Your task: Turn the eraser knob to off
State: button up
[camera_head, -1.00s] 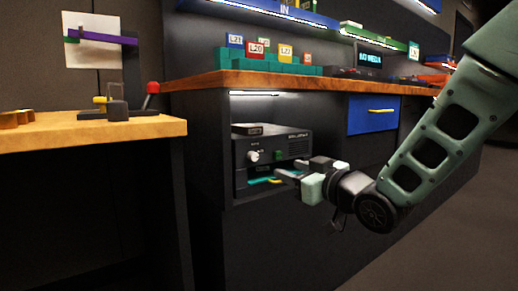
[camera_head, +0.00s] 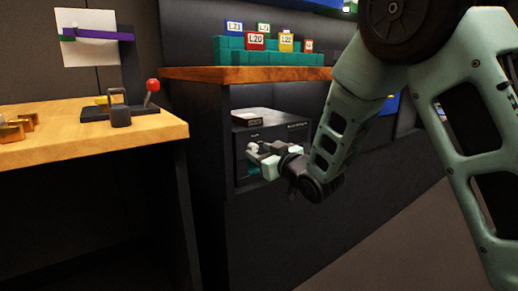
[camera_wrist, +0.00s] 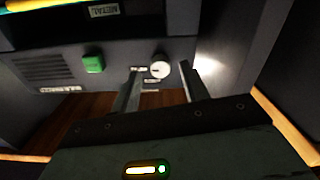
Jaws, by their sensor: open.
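A dark box (camera_head: 285,134) sits in the open shelf bay under the wooden counter. Its round white knob (camera_head: 252,147) is on the front face; the knob also shows in the wrist view (camera_wrist: 160,69), with small labels beside it too blurred to read. My gripper (camera_head: 263,158) is at the box front, just by the knob. In the wrist view my gripper (camera_wrist: 160,78) is open, with one finger on each side of the knob and a gap on both sides. I cannot tell the knob's setting. A green button (camera_wrist: 94,64) is on the same face.
A flat labelled item (camera_head: 252,116) lies on top of the box. The bay's side walls stand close around it. Teal bins with numbered cards (camera_head: 228,50) stand on the counter above. A wooden table (camera_head: 150,127) with a red-knobbed lever (camera_head: 152,86) is at left.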

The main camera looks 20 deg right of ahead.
jog(key=shift+w+a, duration=0.25)
jog(key=shift+w, duration=0.4)
grip_shut()
